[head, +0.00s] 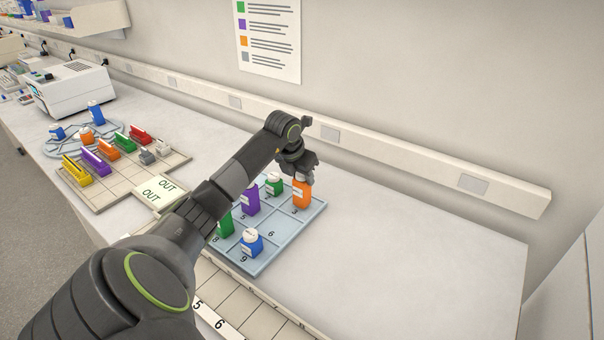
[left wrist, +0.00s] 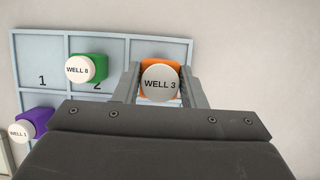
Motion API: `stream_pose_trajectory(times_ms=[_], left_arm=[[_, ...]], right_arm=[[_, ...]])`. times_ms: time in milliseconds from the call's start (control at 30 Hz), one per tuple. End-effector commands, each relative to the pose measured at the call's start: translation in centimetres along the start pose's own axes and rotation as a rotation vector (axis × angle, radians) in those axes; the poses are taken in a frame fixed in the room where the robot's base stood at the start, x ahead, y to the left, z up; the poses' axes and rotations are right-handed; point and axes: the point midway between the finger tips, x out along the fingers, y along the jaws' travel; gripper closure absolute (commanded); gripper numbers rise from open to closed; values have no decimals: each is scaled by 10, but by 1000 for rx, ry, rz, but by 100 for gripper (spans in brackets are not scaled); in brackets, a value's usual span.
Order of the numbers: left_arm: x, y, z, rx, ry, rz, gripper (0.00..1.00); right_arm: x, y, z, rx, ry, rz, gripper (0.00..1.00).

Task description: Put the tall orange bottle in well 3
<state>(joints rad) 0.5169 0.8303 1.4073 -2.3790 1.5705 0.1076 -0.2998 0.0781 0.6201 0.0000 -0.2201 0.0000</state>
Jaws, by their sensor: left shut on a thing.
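The tall orange bottle (head: 302,195) is upright at the far right corner cell of the blue tray (head: 262,268), with the number 3 just in front of it. In the left wrist view the orange bottle (left wrist: 147,66) has a white cap reading "WELL 3". My left gripper (head: 300,178) is above it, its fingers shut on the bottle from both sides; the left wrist view shows the fingers (left wrist: 160,88) flanking the cap. Whether the bottle's base touches the tray floor is hard to tell. My right gripper is not in view.
A green bottle (head: 274,184) stands in well 2 beside it, a purple bottle (head: 251,200) by well 5, another green bottle (head: 226,224) by well 8, a blue bottle (head: 252,243) in well 9. Well 6 is empty. The bench right of the tray is clear.

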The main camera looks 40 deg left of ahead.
Motion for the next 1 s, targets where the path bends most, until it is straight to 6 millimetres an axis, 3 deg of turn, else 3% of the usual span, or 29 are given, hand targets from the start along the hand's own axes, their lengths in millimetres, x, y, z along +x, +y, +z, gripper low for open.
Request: stream_pose_trajectory(times_ms=[400,433,567,1000], left_arm=[[10,0,-4,0,-2,1,97],[8,0,-3,0,-1,1,59],[7,0,-3,0,-1,1,42],[-1,1,-1,2,-4,3,41]], right_arm=[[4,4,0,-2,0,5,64],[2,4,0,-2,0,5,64],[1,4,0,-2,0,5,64],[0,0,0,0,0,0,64]])
